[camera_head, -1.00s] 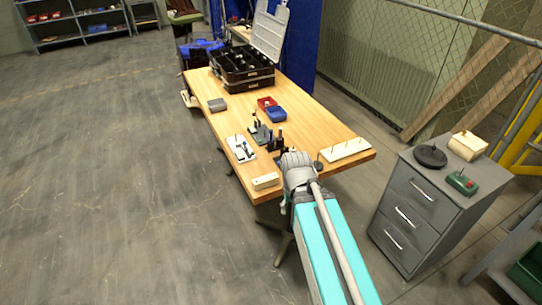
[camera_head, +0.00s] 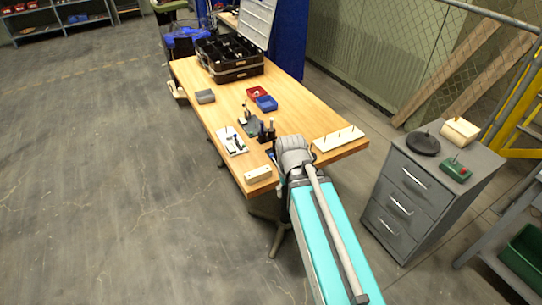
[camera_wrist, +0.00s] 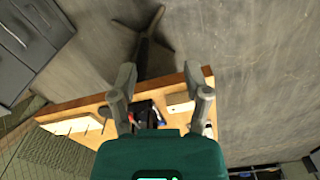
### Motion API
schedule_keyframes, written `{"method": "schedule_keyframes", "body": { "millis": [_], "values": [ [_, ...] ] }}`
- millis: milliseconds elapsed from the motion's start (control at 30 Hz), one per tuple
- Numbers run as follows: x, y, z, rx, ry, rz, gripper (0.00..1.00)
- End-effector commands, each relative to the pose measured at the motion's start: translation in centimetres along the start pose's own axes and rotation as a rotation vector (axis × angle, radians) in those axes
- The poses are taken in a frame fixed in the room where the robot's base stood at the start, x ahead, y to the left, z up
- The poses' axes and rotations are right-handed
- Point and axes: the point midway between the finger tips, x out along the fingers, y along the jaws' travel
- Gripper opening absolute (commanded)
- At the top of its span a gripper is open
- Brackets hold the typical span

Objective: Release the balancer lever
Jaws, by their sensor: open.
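I cannot tell for sure which part is the balancer lever. A white plate with a dark-handled lever (camera_head: 235,142) lies on the wooden table (camera_head: 215,110), near its left edge. In the wrist view, a black fixture with small red and blue parts (camera_wrist: 148,113) shows between and beyond my fingers. My gripper (camera_wrist: 158,78) is open and empty, above the table's near edge. In the head view my wrist hides the fingers.
A cream block (camera_head: 257,174) sits at the table's near corner, and a white board with pegs (camera_head: 338,138) at the right edge. Red (camera_head: 256,92) and blue (camera_head: 266,103) bins and a black open case (camera_head: 230,58) stand farther back. A grey drawer cabinet (camera_head: 410,195) stands at right.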

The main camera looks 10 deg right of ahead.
Motion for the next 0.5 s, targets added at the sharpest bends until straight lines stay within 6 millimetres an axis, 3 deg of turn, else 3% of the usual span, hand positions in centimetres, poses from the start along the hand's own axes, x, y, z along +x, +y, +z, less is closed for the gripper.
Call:
{"method": "schedule_keyframes", "body": {
  "millis": [267,500],
  "values": [
    [-0.7,0.2,-7.1,-0.186,0.006,0.005,0.62],
    [-1.5,0.4,-16.5,-0.477,0.012,0.014,0.62]
  ]
}}
